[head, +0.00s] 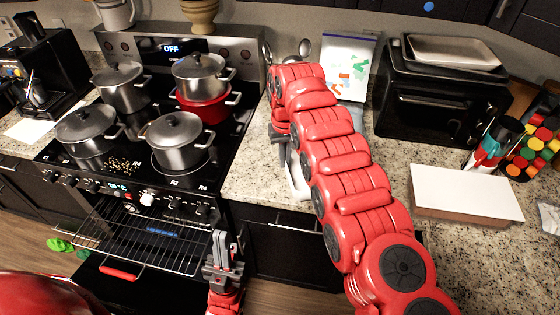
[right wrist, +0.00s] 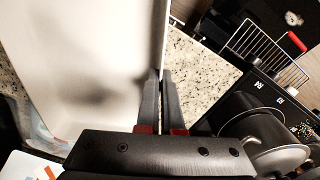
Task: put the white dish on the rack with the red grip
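The white dish (right wrist: 85,60) fills the left of the right wrist view. In the head view only a narrow strip of it (head: 296,178) shows beside my right arm, over the counter left of the arm. My right gripper (right wrist: 161,85) has its two fingers close together on either side of the dish's edge, and appears shut on it. The oven rack (head: 150,238) is pulled out in front of the stove, with its red grip (head: 120,272) at the front. The rack also shows in the right wrist view (right wrist: 262,45). My left gripper (head: 224,248) points up, right of the rack; its finger opening is unclear.
Several pots (head: 180,140) stand on the stove top. A black toaster oven (head: 440,105) with a pale tray (head: 455,52) on top stands at the back right.

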